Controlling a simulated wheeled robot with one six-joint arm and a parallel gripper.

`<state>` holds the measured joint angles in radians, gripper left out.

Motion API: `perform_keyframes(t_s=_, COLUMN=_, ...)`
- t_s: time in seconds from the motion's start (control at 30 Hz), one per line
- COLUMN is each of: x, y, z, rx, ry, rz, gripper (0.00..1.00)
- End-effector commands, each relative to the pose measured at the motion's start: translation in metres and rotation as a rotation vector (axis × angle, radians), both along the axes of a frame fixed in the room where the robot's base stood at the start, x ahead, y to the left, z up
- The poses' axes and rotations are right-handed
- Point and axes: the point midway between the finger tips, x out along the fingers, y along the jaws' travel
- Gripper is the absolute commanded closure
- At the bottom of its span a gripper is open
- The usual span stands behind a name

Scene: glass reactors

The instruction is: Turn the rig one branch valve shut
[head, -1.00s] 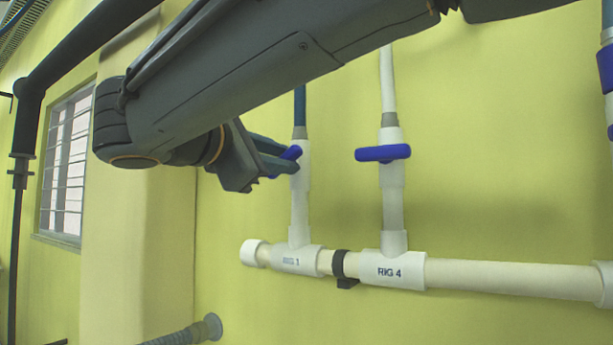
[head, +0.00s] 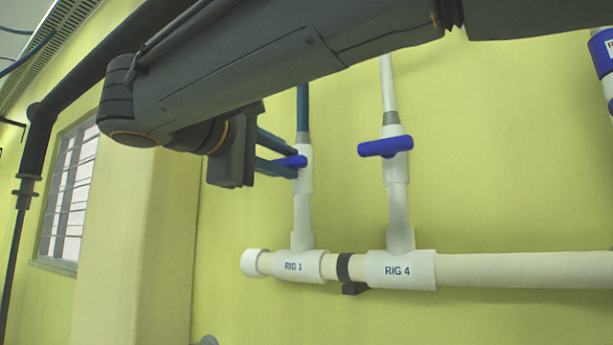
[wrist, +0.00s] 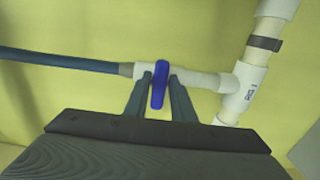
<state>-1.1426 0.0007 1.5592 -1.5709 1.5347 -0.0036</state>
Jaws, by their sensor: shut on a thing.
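The rig one branch valve (head: 304,170) is a white upright fitting above the tee labelled RIG 1 (head: 298,266), with a blue hose rising from its top. Its blue handle (head: 291,161) lies across the pipe in the head view. My gripper (head: 282,160) reaches it from the left and is shut on the handle. In the wrist view the blue handle (wrist: 159,85) stands between my two fingers, across the white valve body. The far side of the handle is hidden.
To the right is the RIG 4 branch (head: 398,269) with its own blue handle (head: 386,147) across the pipe. A white header pipe (head: 520,269) runs right along the yellow wall. A barred window (head: 68,195) and dark pipe (head: 28,165) are at left.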

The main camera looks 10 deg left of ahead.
Motion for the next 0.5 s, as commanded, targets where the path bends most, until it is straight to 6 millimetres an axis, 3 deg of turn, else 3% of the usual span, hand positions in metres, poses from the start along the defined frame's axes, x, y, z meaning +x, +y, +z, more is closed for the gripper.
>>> perform_keyframes(t_s=0.43, x=-0.0001, y=0.0, z=-0.0006, rx=0.008, ry=-0.001, rz=-0.001, gripper=1.0)
perform_keyframes(t_s=0.47, x=-0.0001, y=0.0, z=-0.0006, rx=0.008, ry=-0.001, rz=-0.001, gripper=0.72)
perform_keyframes(t_s=0.5, x=-0.0001, y=0.0, z=-0.0006, rx=0.008, ry=-0.002, rz=-0.001, gripper=0.65)
